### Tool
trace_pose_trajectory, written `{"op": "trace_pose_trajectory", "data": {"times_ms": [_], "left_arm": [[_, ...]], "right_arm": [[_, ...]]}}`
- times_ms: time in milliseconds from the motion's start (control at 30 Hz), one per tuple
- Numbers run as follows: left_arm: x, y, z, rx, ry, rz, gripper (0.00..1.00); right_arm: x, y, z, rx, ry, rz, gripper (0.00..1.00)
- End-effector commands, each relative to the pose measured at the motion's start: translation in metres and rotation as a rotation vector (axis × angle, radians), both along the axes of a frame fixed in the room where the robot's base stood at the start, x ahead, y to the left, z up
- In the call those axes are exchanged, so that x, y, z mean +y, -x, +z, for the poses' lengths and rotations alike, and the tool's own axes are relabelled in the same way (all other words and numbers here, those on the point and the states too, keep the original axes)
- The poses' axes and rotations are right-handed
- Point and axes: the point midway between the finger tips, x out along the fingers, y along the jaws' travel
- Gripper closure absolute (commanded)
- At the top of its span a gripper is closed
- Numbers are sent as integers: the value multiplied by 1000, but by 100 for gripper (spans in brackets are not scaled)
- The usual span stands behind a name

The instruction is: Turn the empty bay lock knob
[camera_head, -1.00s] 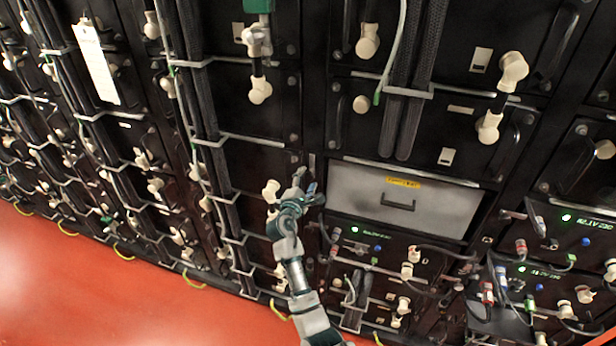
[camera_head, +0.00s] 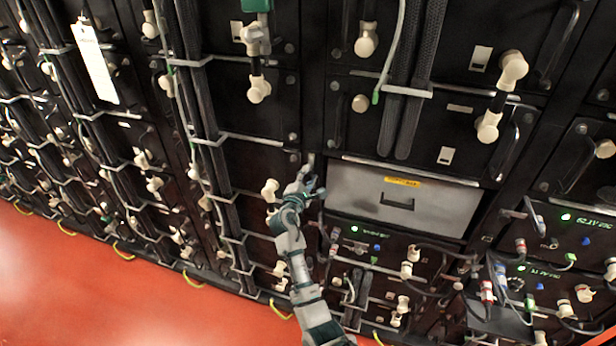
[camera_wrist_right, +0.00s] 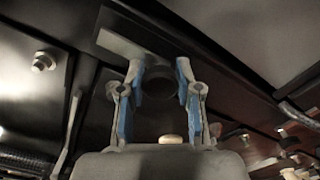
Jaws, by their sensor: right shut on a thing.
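The empty bay (camera_head: 350,190) is a light grey front with a yellow label and a dark recessed handle, right of my right gripper. My right gripper (camera_head: 308,178) is at the dark upright beside the bay's upper left edge. In the right wrist view, its two blue-padded fingers (camera_wrist_right: 154,92) are on either side of a dark round knob (camera_wrist_right: 158,78), seemingly the lock knob, and are shut on it. A pale plate lies behind the knob. In the head view the gripper hides the knob, so its turn angle cannot be read. My left gripper is not in view.
Black battery modules with cream terminals (camera_head: 259,90) surround the bay. Thick black cables (camera_head: 412,90) run down above it. A cream terminal (camera_head: 270,188) is close left of my gripper. Modules with green readouts (camera_head: 372,232) and leads are below. The red floor (camera_head: 120,290) is clear.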

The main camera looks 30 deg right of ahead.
Motion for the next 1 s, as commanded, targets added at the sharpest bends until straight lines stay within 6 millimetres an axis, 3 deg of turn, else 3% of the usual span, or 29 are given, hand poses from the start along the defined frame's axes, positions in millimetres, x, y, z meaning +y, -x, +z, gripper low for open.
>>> {"op": "trace_pose_trajectory", "data": {"times_ms": [267,733,800,1000], "left_arm": [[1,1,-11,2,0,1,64],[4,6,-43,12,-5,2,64],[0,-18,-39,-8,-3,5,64],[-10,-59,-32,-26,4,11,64]], "right_arm": [[1,0,-7,-88,-85,0,100],[1,0,-11,-408,-364,-1,100],[1,0,-11,-460,-409,-1,100],[1,0,-12,-602,-531,-5,100]]}}
